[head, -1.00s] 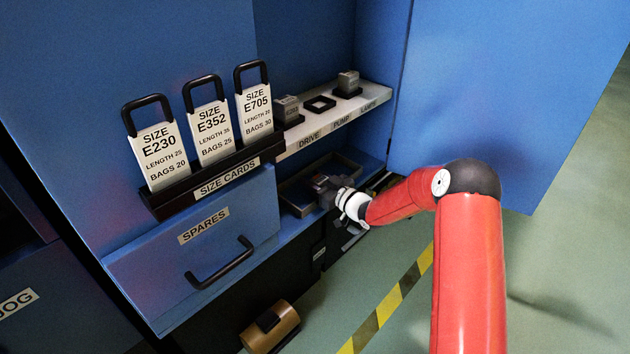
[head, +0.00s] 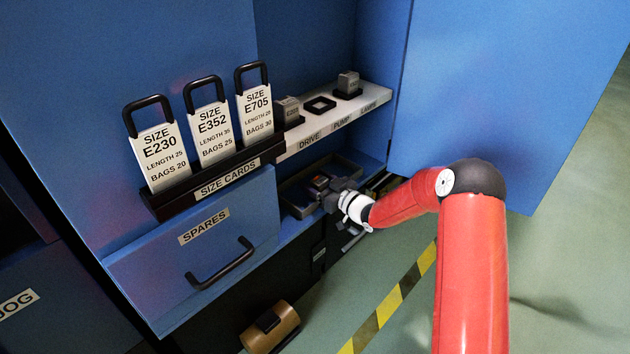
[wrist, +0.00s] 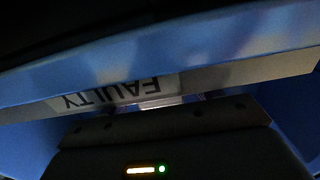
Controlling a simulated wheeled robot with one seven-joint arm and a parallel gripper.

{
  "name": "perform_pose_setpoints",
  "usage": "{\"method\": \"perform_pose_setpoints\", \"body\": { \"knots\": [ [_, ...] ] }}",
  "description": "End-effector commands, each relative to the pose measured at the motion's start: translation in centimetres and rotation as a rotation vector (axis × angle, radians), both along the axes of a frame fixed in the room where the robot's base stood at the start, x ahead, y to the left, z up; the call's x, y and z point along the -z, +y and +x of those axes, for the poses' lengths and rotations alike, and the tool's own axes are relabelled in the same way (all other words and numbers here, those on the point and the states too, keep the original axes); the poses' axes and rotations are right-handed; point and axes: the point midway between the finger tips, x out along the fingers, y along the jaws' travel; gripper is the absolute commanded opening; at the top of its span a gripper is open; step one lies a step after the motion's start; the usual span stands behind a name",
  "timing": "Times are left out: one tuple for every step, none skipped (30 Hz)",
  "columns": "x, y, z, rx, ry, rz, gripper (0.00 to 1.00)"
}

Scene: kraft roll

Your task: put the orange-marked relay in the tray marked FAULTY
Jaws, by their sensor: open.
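The relay (head: 320,182), a small dark block with an orange patch on top, sits in the dark tray (head: 293,196) on the low shelf of the cabinet. My gripper (head: 331,190) is open, right beside the relay on its right; whether the fingers still touch it cannot be told. In the wrist view a FAULTY label (wrist: 112,92) shows upside down on a pale strip close in front of the camera. The tray's own label is hidden in the head view.
Above, a shelf has relays at DRIVE (head: 289,111) and LAMPS (head: 348,84), and an empty PUMP socket (head: 320,104). Size cards (head: 212,132) stand at left over the SPARES drawer (head: 200,245). A blue door (head: 480,100) stands right. A brown roll (head: 272,325) lies below.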

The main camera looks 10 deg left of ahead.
Motion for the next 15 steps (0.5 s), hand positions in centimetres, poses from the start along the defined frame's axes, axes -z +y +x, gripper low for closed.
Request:
{"method": "perform_pose_setpoints", "body": {
  "knots": [
    [0.1,-0.9,-0.5,0.004,0.003,-0.002,0.63],
    [0.1,-1.4,-0.9,0.004,0.002,-0.001,0.63],
    [0.0,-2.1,-1.5,0.004,0.002,-0.001,0.63],
    [0.0,-2.7,-1.9,0.004,0.002,-0.001,0.63],
    [0.1,-3.2,-2.3,0.004,0.003,0.000,0.63],
    [0.1,-3.9,-2.9,0.005,0.003,0.000,0.63],
    [0.0,-4.4,-3.3,0.004,0.001,0.000,0.63],
    [0.1,-5.0,-3.7,0.004,0.002,-0.001,0.63],
    [0.1,-5.6,-4.2,0.004,0.001,-0.002,0.63],
    [0.1,-6.0,-4.6,0.004,0.002,-0.001,0.63],
    [0.0,-6.5,-4.9,0.004,0.001,0.000,0.63],
    [0.1,-7.0,-5.3,0.004,0.001,0.000,0.63],
    [0.1,-7.3,-5.6,0.003,0.001,-0.001,0.63],
    [0.1,-7.6,-5.8,0.002,0.001,0.000,0.63],
    [0.1,-8.0,-6.1,0.003,0.001,0.001,0.63]
  ]
}}
